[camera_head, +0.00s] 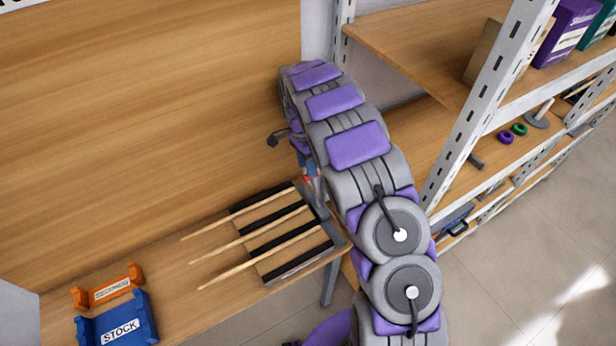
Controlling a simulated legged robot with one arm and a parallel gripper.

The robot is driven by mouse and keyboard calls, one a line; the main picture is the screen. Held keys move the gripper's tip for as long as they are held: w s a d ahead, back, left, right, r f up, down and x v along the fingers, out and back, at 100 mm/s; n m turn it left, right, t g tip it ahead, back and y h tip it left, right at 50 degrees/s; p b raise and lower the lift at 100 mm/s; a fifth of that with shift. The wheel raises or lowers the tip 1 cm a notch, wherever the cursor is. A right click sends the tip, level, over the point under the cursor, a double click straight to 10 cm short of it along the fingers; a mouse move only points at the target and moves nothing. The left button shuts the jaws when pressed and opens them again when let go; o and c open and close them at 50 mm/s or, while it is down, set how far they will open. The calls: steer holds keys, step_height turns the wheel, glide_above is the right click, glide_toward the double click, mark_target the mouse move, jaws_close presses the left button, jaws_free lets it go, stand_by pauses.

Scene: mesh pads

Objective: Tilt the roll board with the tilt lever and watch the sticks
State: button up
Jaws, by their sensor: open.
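The roll board (290,266), a wooden board with black strips, lies at the right end of the wooden bench. Three thin wooden sticks (240,242) lie across it, apart and roughly parallel, with their left ends reaching past the board over the bench. My arm arches over the board's right side. My gripper (310,184) is open, low beside the board's far right corner, mostly hidden behind my arm. A small red and blue patch shows there; I cannot tell whether it is the tilt lever or whether my gripper touches it.
An orange bin (108,290) and a blue bin marked STOCK (118,322) stand at the bench's left front. A metal shelf rack (485,110) with wooden shelves, boxes and small rings stands close on the right. The bench behind the board is clear.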

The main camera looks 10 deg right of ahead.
mark_target(315, 193)
steer(key=f, duration=0.2)
steer(key=s+f, duration=0.1)
steer(key=f, duration=0.1)
steer(key=shift+d, duration=0.25)
steer(key=shift+a+f, duration=0.1)
steer(key=shift+f, duration=0.45)
steer(key=shift+c, duration=0.3)
jaws_close()
